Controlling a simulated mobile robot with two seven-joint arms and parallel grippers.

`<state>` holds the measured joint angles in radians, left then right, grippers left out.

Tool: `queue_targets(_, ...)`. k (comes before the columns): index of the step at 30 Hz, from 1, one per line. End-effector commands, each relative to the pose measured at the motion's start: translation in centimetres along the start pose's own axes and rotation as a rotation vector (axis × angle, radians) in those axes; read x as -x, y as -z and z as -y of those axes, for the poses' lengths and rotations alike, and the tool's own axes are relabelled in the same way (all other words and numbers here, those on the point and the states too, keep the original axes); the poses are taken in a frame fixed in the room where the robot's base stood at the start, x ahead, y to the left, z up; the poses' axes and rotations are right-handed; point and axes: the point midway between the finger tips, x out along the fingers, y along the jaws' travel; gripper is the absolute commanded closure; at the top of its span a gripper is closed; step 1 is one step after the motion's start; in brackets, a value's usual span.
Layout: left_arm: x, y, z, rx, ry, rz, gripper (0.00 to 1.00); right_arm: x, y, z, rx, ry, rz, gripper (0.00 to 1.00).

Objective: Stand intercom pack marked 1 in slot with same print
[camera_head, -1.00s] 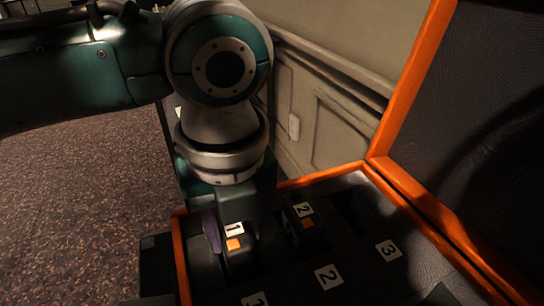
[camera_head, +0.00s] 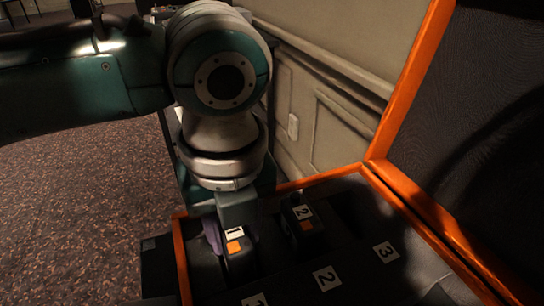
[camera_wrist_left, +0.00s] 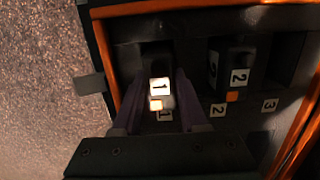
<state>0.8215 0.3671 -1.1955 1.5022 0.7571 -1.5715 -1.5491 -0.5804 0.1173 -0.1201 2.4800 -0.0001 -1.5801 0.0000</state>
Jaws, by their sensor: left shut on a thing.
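The intercom pack marked 1 (camera_head: 238,262) is dark, with a white 1 label and an orange patch. My left gripper (camera_head: 228,240) is shut on it, with purple fingers on both sides, as the left wrist view shows (camera_wrist_left: 157,100). The pack is upright at the leftmost slot of the orange-edged case (camera_head: 180,262). A printed 1 (camera_wrist_left: 165,115) lies just in front of this slot, partly covered by the pack and fingers. I cannot tell whether the pack touches the slot floor. My right gripper is not in view.
A similar pack marked 2 (camera_head: 302,228) stands in the middle slot, close to the right of my gripper. The slot by the printed 3 (camera_head: 386,252) looks empty. The raised orange-edged lid (camera_head: 410,85) is at the right, and a panelled wall (camera_head: 335,75) is behind.

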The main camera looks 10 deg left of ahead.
Motion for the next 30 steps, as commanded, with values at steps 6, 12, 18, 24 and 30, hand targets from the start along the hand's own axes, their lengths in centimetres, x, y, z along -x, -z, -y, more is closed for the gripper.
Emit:
queue_targets(6,-0.08,-0.01,0.03,0.0,0.001,0.0,1.0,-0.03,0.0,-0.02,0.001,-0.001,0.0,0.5)
queue_targets(12,-0.29,0.03,0.03,0.0,0.001,0.0,1.0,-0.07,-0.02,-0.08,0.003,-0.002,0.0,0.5)
queue_targets(18,-0.49,0.05,0.03,0.0,0.001,0.0,1.0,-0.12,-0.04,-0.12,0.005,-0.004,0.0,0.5)
queue_targets(24,-0.53,0.06,0.03,0.0,0.001,0.0,0.43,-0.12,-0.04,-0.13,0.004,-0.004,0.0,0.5)
queue_targets(30,-0.53,0.06,0.02,0.0,0.001,0.0,0.23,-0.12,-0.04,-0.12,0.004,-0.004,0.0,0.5)
